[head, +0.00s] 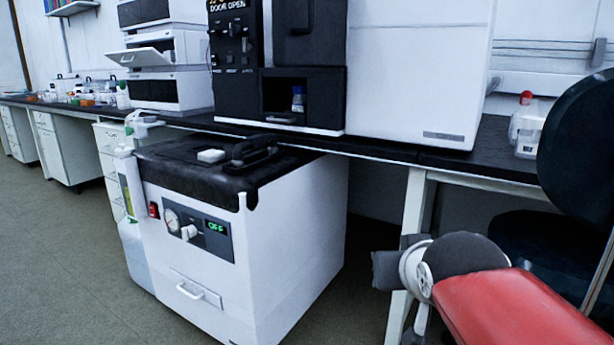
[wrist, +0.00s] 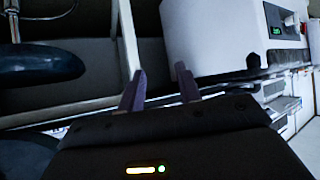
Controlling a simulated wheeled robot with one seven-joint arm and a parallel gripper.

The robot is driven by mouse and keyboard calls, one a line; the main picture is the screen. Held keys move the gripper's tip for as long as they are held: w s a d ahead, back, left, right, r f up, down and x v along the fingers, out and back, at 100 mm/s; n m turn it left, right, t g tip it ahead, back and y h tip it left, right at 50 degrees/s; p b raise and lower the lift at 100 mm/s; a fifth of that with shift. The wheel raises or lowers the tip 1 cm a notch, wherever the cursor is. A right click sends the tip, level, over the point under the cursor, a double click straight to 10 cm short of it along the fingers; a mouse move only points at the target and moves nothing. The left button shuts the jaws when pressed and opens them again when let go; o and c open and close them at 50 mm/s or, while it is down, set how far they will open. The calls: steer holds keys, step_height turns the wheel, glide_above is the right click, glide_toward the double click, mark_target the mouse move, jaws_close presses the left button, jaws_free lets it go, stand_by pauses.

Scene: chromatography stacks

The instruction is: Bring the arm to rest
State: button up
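My arm shows at the lower right of the head view, with a red link and a grey and black joint, in front of the bench and beside a dark chair. My gripper itself is hidden in the head view. In the wrist view my gripper (wrist: 160,88) has its two purple fingers apart, with nothing between them. The fingers point toward the space under the bench, beside the white floor unit (wrist: 205,40), and touch nothing that I can make out.
The white floor unit (head: 290,240) with a black top and a green "OFF" display stands in front of the bench (head: 390,150). A dark chair (head: 575,150) stands at the right. Chromatography stacks (head: 420,70) stand on the bench. The floor (head: 50,260) at the left is clear.

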steer(key=s+d+f+g, duration=0.1)
steer(key=s+f+g, duration=0.4)
steer(key=s+f, duration=0.7)
step_height(320, 180, up, 12)
steer(key=s+p, duration=0.1)
steer(key=p, duration=1.2)
steer(key=shift+s+r, duration=0.25)
